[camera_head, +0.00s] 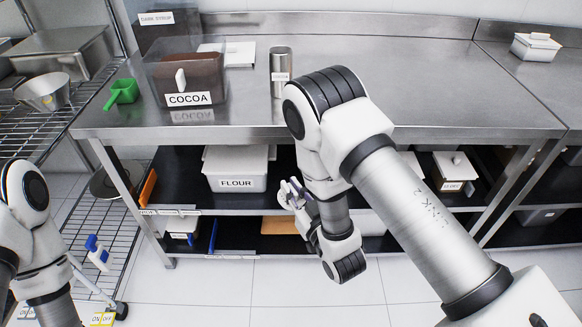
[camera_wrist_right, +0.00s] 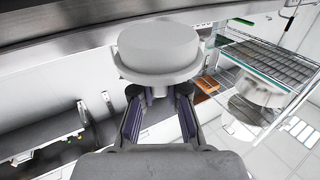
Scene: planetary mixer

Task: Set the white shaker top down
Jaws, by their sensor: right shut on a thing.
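The white shaker top (camera_wrist_right: 158,48) is a round cap with a wider rim. In the right wrist view it sits at the fingertips of my right gripper (camera_wrist_right: 160,92), which is shut on it. In the head view my right gripper (camera_head: 291,195) is in front of the table's lower shelf, below the tabletop edge; the top is too small there to make out clearly. A metal cylinder (camera_head: 280,75) with a small label stands upright on the tabletop, above and behind that gripper. My left arm is at the left edge, and its gripper is out of view.
The steel table (camera_head: 330,110) has a clear stretch right of the cylinder. A cocoa bin (camera_head: 188,80) and green scoop (camera_head: 122,93) stand to its left. A flour bin (camera_head: 236,170) is on the shelf below. A wire rack (camera_head: 100,215) stands at the left.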

